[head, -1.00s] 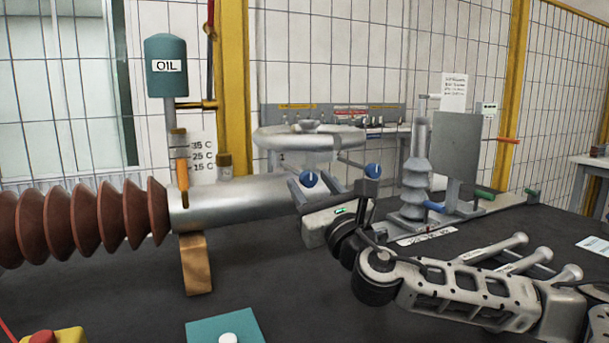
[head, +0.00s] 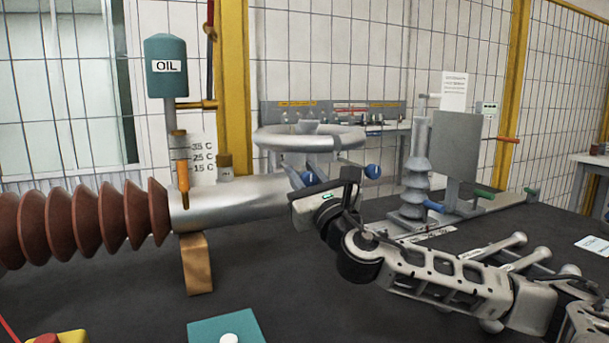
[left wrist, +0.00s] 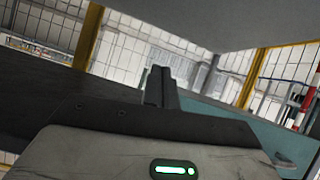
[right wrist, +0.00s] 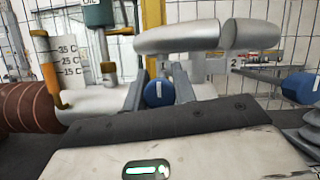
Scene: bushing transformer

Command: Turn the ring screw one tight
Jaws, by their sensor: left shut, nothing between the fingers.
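My right gripper (right wrist: 160,84) has a finger on each side of this knob. I cannot tell whether the fingers press on it. In the head view my right gripper (head: 307,177) is at the near left side of the ring (head: 310,140) and hides most of the knob. A second blue knob (head: 373,171) is at the ring's right. My left gripper (left wrist: 161,86) is shut and empty, and shows only in the left wrist view.
A silver cylinder (head: 220,203) with brown ribbed insulator (head: 85,223) lies left of my right gripper on a wooden support (head: 196,264). The green oil container (head: 167,66) stands above it. A grey ribbed post (head: 415,185) stands to the right. The dark tabletop in front is mostly clear.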

